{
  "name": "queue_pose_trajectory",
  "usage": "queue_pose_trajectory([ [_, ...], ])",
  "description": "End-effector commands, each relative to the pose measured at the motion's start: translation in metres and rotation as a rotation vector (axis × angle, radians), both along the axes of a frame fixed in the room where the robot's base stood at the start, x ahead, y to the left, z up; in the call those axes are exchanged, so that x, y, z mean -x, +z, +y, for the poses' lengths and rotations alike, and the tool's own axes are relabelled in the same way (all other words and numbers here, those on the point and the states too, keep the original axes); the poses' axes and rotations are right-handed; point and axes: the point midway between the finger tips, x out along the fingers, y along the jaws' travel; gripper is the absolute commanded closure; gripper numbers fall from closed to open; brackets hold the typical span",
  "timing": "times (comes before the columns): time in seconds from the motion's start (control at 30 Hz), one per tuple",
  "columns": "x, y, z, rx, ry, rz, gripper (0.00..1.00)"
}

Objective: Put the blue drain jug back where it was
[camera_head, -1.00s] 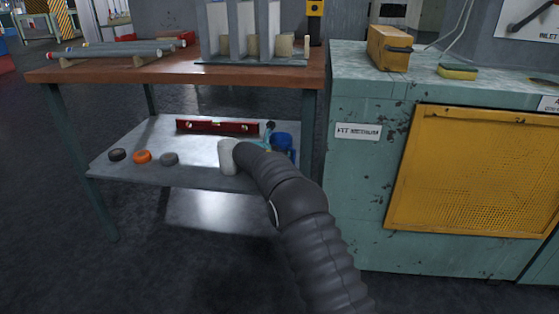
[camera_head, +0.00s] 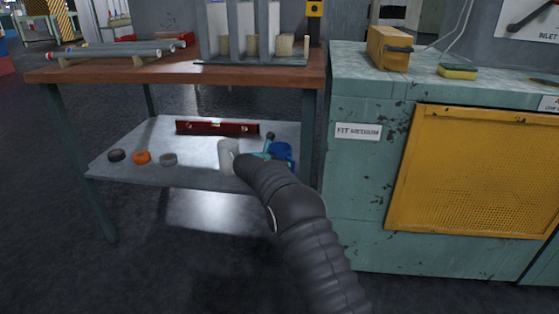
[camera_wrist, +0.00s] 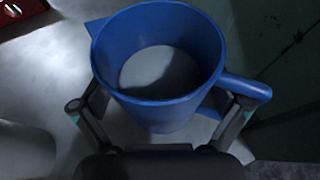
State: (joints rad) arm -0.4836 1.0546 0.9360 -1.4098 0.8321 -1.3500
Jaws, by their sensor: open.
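The blue drain jug (camera_head: 283,153) is at the right end of the lower shelf (camera_head: 200,180), partly hidden by my arm. In the wrist view the jug (camera_wrist: 160,104) looks upright and empty, its spout at upper left and its handle (camera_wrist: 246,88) at right. My gripper (camera_wrist: 160,118) is open, one finger on each side of the jug. The right fingertip overlaps the handle in the picture; I cannot tell whether it touches. In the head view my gripper (camera_head: 267,150) is mostly hidden beside the jug.
A pale cylindrical thing (camera_head: 227,156) shows left of my arm. A red level (camera_head: 218,128) lies at the shelf's back. Black (camera_head: 117,155), orange (camera_head: 141,157) and grey (camera_head: 168,159) rings lie at left. The green cabinet (camera_head: 355,190) stands close at right.

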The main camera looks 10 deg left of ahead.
Motion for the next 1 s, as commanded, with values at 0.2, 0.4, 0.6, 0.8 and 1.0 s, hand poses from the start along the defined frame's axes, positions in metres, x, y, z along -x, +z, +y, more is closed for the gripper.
queue_pose_trajectory([
  [0.2, 0.009, 0.007, 0.005, 0.0, 0.001, 0.0, 0.0],
  [0.4, 0.04, 0.023, 0.019, 0.0, 0.002, -0.001, 0.0],
  [0.6, 0.073, 0.037, 0.034, 0.001, 0.002, -0.001, 0.0],
  [0.8, 0.094, 0.046, 0.043, 0.0, 0.0, -0.001, 0.0],
  [1.0, 0.101, 0.049, 0.046, 0.0, 0.0, -0.001, 0.0],
])
